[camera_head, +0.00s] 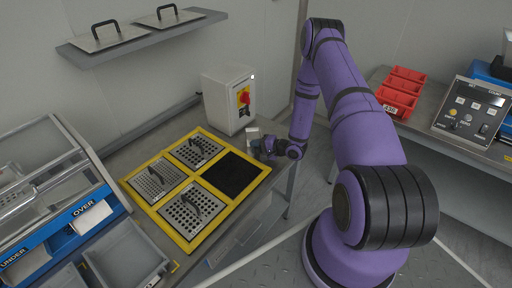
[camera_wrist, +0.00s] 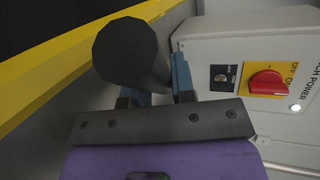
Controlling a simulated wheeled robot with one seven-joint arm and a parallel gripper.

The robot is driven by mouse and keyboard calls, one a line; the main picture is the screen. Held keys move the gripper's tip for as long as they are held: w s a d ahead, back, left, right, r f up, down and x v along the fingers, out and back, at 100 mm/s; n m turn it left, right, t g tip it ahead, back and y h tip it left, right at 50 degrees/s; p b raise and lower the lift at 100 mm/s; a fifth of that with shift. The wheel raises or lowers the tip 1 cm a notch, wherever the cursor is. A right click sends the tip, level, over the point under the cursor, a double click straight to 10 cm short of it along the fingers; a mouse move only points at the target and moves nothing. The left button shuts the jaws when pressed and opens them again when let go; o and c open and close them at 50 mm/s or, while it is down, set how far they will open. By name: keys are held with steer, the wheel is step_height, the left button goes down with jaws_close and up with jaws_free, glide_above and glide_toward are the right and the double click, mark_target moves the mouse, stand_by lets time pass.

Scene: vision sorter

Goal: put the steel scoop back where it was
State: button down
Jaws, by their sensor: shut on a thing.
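My gripper (camera_head: 262,148) is at the right back corner of the yellow-framed sieve table, low over or beside its edge. In the wrist view its two blue fingers (camera_wrist: 158,82) are closed on a dark, thick handle (camera_wrist: 125,50) with a blunt round end facing the camera. I take this to be the steel scoop's handle; no steel bowl can be made out. A small pale piece (camera_head: 253,131) shows just behind the gripper in the head view; I cannot tell whether it belongs to the scoop.
The yellow frame (camera_head: 183,238) holds several perforated plates and one black opening (camera_head: 231,174). A white power box (camera_head: 229,100) with a red switch (camera_wrist: 267,82) stands close behind the gripper. Red bins (camera_head: 402,88) are on the right bench. Blue-fronted OVER and UNDER trays are at left.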

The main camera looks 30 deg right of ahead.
steer(key=c, duration=1)
jaws_free()
steer(key=shift+f, duration=0.1)
steer(key=shift+o, duration=0.2)
